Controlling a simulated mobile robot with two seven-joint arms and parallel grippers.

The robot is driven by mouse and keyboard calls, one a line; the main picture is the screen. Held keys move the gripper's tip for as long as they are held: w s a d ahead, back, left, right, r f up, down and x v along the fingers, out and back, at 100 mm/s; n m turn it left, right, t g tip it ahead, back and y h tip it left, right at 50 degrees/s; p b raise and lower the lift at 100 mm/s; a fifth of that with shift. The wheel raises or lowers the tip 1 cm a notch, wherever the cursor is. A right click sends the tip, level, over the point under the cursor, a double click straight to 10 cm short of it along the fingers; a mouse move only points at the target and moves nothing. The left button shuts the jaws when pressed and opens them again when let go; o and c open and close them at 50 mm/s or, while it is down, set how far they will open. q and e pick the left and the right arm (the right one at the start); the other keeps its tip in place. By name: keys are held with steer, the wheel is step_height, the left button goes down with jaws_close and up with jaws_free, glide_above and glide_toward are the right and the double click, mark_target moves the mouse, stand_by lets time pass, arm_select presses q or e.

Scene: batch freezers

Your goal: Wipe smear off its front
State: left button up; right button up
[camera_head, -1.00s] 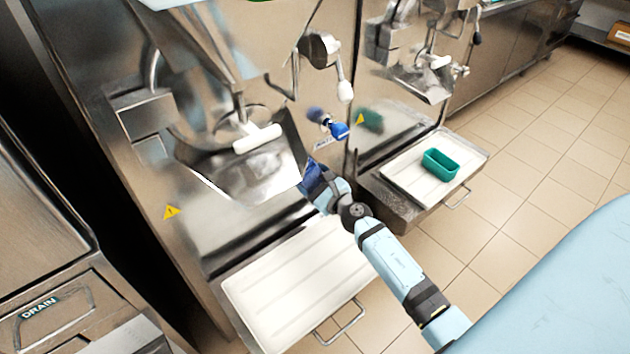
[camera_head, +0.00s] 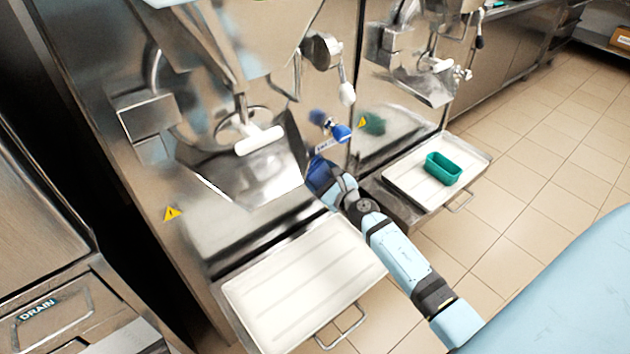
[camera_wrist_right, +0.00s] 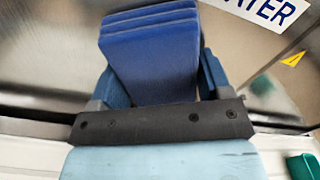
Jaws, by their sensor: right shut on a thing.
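My right gripper (camera_head: 328,180) is shut on a blue folded cloth (camera_wrist_right: 150,55), which shows between its fingers in the wrist view. In the head view the cloth (camera_head: 318,168) is up against or very near the steel front of the near batch freezer (camera_head: 190,228), right of its outlet chute; I cannot tell whether it touches. No smear is clearly visible; the arm and cloth hide part of the front, and reflections blur the rest. My left gripper is not in view.
A white tray (camera_head: 300,285) sits below the chute (camera_head: 255,180). A blue-handled tap (camera_head: 338,131) is just above my gripper. A second freezer stands right, with a green tub (camera_head: 443,168) on its tray (camera_head: 405,181). Tiled floor (camera_head: 530,190) is clear.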

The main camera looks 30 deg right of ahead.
mark_target(313, 183)
steer(key=shift+w+d, duration=0.1)
steer(key=shift+d, duration=0.6)
steer(key=shift+a, duration=0.1)
steer(key=shift+a+r+p, duration=0.15)
steer(key=shift+a+p, duration=0.15)
steer(key=shift+a, duration=1.7)
steer(key=shift+s+a, duration=0.1)
steer(key=shift+s, duration=0.55)
steer(key=shift+s+d, duration=0.2)
steer(key=shift+s, duration=0.95)
steer(key=shift+s+d, duration=0.2)
steer(key=shift+s, duration=0.95)
